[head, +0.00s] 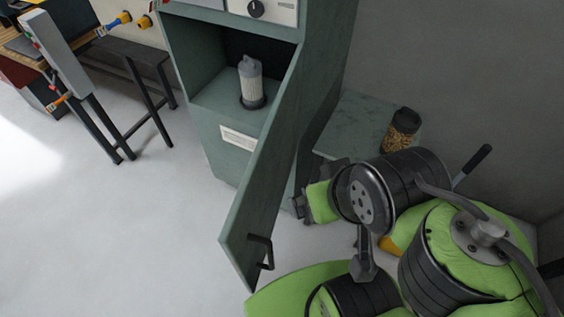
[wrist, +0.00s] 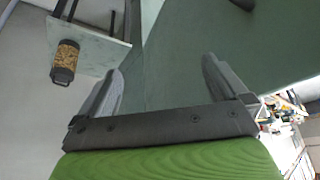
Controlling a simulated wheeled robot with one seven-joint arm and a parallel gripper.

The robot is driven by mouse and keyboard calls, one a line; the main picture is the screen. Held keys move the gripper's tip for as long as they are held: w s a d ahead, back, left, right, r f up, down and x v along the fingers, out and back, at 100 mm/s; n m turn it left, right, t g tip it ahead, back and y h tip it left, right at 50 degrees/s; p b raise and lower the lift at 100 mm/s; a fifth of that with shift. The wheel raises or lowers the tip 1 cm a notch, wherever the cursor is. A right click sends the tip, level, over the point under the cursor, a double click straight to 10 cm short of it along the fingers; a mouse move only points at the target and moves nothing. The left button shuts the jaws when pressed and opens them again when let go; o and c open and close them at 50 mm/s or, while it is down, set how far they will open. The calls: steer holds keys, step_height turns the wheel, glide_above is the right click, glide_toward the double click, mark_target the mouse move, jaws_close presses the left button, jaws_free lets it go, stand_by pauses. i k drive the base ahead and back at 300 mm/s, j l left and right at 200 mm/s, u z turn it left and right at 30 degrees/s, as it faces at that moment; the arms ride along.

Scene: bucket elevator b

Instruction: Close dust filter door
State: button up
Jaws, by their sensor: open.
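The dust filter door (head: 262,188) is a grey-green hinged panel. It stands wide open from the right side of the cabinet compartment, with a black handle (head: 262,252) near its lower outer end. In the open compartment stands a pale filter cylinder (head: 250,82) with a grey cap and base. My gripper (head: 298,205) is at the right of the door, on its hinge-side face, partly hidden in the head view. In the wrist view my gripper (wrist: 160,85) has its two fingers apart with nothing between them. A green panel surface (wrist: 230,60) fills the view ahead; whether the fingers touch it I cannot tell.
A grey-green shelf (head: 350,120) right of the cabinet holds a jar of grain (head: 401,131). The wall is close on the right. A dark bench (head: 140,60) and a control post (head: 55,55) stand at the left. The floor in front is clear.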

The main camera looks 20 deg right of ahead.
mark_target(244, 237)
steer(key=k+j, duration=0.15)
steer(key=j, duration=0.25)
steer(key=k+j+u, duration=0.1)
steer(key=j, duration=0.25)
steer(key=k+j, duration=0.25)
steer(key=j, duration=0.15)
steer(key=k+j+u, duration=0.1)
steer(key=j, duration=0.3)
steer(key=k+j, duration=0.2)
steer(key=j, duration=0.25)
